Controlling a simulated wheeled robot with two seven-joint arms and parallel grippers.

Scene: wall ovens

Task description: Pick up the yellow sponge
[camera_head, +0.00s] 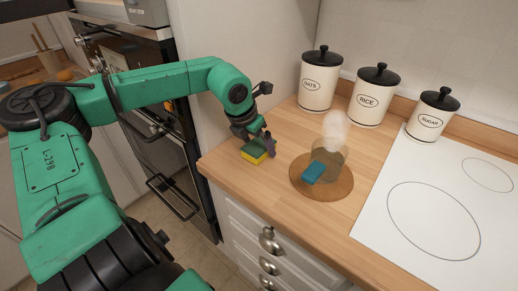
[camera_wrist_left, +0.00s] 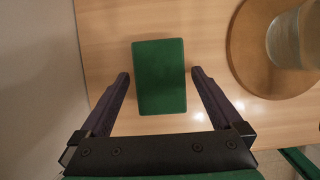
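The yellow sponge (camera_head: 256,157) with a green top layer lies on the wooden counter near its left end. In the left wrist view, only the green top of the sponge (camera_wrist_left: 160,77) shows, between the fingers. My left gripper (camera_head: 262,143) points down over the sponge in the head view. In the left wrist view, the left gripper (camera_wrist_left: 160,76) is open, with one finger on each side of the sponge and a gap on both sides. My right gripper is not in view.
A round wooden board (camera_head: 340,190) right of the sponge holds a blue block (camera_head: 314,172) and a glass jar (camera_head: 334,150). Canisters for oats (camera_head: 316,88), rice (camera_head: 370,104) and sugar (camera_head: 430,122) stand behind. A white cooktop (camera_head: 440,205) is at right.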

